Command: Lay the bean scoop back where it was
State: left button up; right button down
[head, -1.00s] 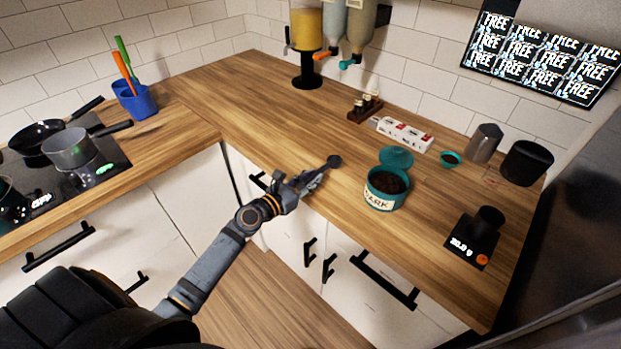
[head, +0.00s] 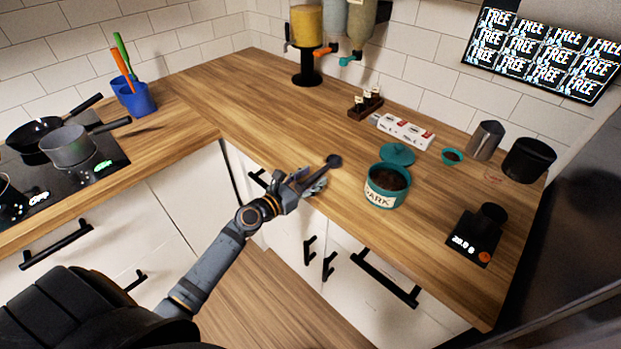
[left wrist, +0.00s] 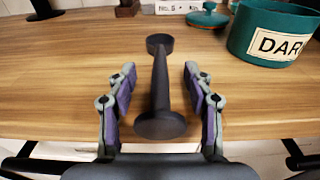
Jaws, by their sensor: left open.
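The dark bean scoop (head: 334,161) lies near the counter's front edge, left of the teal bean canister (head: 388,185) labelled DARK. In the left wrist view the scoop (left wrist: 160,85) points away from me, its round cup at the far end and its wide handle end near. My left gripper (head: 316,180) is open around the scoop. In the left wrist view the left gripper's (left wrist: 160,85) fingers stand on either side of the handle with clear gaps, touching neither side. The canister is open, with dark beans inside. My right gripper is out of view.
The teal lid (head: 397,154) lies behind the canister. A small teal bowl (head: 452,157), a scale (head: 474,238) with a dark cup and a metal jug (head: 485,140) stand to the right. A white box (head: 405,131) lies behind. The counter left of the scoop is clear.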

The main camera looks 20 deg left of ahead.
pick_arm(q)
notch_tip(320, 180, up, 10)
dwell(0.6)
